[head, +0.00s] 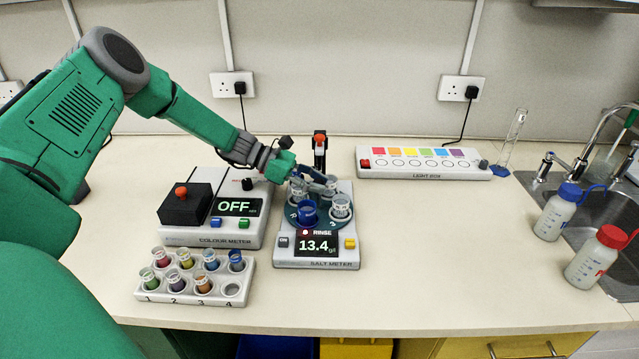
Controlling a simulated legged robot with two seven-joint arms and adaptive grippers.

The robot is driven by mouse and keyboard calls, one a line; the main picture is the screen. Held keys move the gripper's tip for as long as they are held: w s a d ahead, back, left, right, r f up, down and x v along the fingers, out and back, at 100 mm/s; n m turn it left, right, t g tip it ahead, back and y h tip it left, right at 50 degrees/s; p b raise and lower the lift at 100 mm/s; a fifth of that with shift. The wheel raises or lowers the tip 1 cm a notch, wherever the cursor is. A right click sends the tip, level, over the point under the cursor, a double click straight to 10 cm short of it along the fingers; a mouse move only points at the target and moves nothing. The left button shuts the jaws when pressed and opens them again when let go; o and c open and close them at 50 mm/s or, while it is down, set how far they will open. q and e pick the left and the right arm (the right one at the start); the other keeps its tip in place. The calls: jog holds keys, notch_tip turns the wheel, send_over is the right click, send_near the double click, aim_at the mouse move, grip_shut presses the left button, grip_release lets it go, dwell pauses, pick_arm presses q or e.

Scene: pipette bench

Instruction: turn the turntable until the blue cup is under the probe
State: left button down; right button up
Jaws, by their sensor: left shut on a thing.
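The turntable (293,225) is a dark teal disc on the white salt meter (318,263). The blue cup (308,213) sits at its front, just behind the display. A clear cup (341,208) stands at the disc's right, and more clear cups are partly hidden further back. The probe stand (320,155), black with an orange top, rises behind the disc; the probe tip is hidden by my gripper. My left gripper (325,186) reaches over the back of the disc and is shut on a part of the turntable; the exact spot is unclear. My right gripper is not in view.
The salt meter's display reads 13.4 and "RINSE". The colour meter (205,236), showing OFF, stands to its left, with a rack (195,290) of coloured vials in front. A light box (420,163) is behind right. Bottles (557,212) and a sink are far right. The counter right of the salt meter is clear.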

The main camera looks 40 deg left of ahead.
pick_arm(q)
jog(key=shift+w+r, duration=0.3)
jog(key=shift+r, duration=0.15)
jog(key=c, duration=1.6)
grip_release()
jog(key=o, duration=0.3)
jog(key=shift+o, duration=0.2)
jog(key=shift+f, duration=0.2)
jog(key=shift+s, duration=0.1)
jog(key=v, duration=1.2)
jog(key=shift+f, duration=0.2)
jog(key=shift+a, duration=0.1)
